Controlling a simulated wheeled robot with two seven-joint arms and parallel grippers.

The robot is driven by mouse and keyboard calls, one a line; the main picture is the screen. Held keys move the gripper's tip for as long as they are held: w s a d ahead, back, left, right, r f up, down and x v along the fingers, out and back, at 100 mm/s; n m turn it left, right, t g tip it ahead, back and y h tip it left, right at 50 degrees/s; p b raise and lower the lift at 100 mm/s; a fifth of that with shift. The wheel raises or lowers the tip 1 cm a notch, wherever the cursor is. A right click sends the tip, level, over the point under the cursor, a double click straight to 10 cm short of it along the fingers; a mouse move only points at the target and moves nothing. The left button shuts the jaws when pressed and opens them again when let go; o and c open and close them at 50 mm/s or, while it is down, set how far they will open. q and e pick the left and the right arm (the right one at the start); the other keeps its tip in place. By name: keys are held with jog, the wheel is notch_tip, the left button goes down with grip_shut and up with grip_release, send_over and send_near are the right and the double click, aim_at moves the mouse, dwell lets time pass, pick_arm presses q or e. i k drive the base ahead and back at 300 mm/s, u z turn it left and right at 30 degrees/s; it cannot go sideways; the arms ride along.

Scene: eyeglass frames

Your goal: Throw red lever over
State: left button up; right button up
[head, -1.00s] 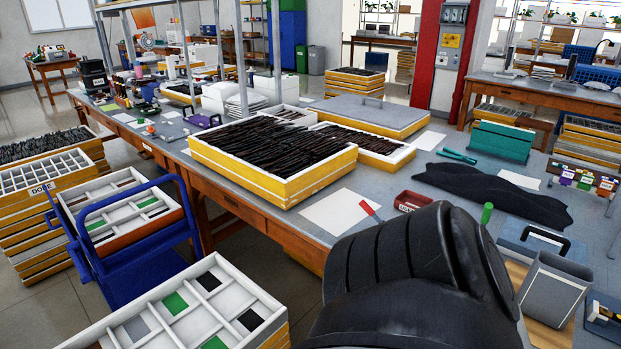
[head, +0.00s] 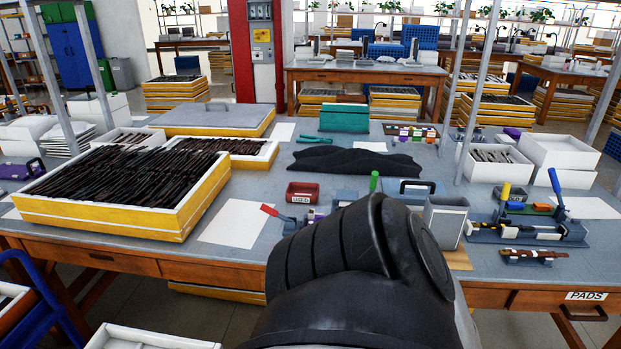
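A red lever (head: 269,210) stands tilted up to the left on the workbench (head: 262,178), just right of a white sheet. Its thin metal shaft runs down to the right, to a device mostly hidden behind the large black part of my own arm. Neither of my grippers shows in the head view, so how they lie relative to the lever cannot be seen.
A red box marked USED (head: 300,193) sits behind the lever. A yellow-sided crate of dark frames (head: 105,214) stands at left, a grey bin (head: 445,222) at right. The white sheet (head: 235,222) lies flat.

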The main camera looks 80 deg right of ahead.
aim_at(265, 208)
jog(key=z, duration=2.45)
